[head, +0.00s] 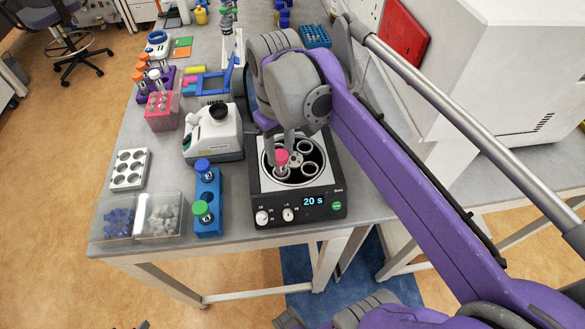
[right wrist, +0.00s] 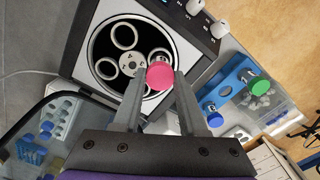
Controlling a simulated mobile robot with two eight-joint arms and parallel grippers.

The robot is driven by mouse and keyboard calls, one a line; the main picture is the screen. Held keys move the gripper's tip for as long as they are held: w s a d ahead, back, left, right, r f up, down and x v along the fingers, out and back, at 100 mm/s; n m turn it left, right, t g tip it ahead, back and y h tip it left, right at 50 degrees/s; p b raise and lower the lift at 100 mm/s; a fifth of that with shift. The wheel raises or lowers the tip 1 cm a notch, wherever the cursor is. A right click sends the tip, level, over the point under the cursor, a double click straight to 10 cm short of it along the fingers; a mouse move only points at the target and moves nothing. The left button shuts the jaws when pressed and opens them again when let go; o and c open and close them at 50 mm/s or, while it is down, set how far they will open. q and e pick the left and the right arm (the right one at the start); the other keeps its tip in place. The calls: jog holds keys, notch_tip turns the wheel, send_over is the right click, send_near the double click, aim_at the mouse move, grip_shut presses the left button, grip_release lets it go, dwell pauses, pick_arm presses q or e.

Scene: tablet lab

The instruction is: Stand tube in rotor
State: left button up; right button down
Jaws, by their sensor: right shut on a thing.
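My right gripper (head: 281,150) is shut on the pink-capped tube (head: 282,157), which stands roughly upright. In the right wrist view the pink cap (right wrist: 160,76) sits between the two fingers. The tube is over or in the front-left holder of the rotor (head: 296,160) inside the open centrifuge (head: 325,203). Its lower end is hidden, so I cannot tell how deep it sits. The other rotor holders look empty in the right wrist view, such as the left one (right wrist: 105,68). My left gripper is not clearly in view.
A blue rack (head: 207,222) with blue-capped and green-capped tubes stands left of the centrifuge. A white device (head: 213,140) is behind it. A clear bin (head: 112,232) and a white rack (head: 129,168) are farther left. A large white machine (head: 490,70) stands at the right.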

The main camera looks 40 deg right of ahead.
jog(key=shift+f, duration=0.3)
jog(key=shift+f+b, duration=0.75)
jog(key=shift+f, duration=0.35)
jog(key=shift+c, duration=1.9)
grip_release()
notch_tip(320, 180, up, 11)
jog(key=shift+f+p, duration=0.1)
jog(key=shift+p, duration=0.35)
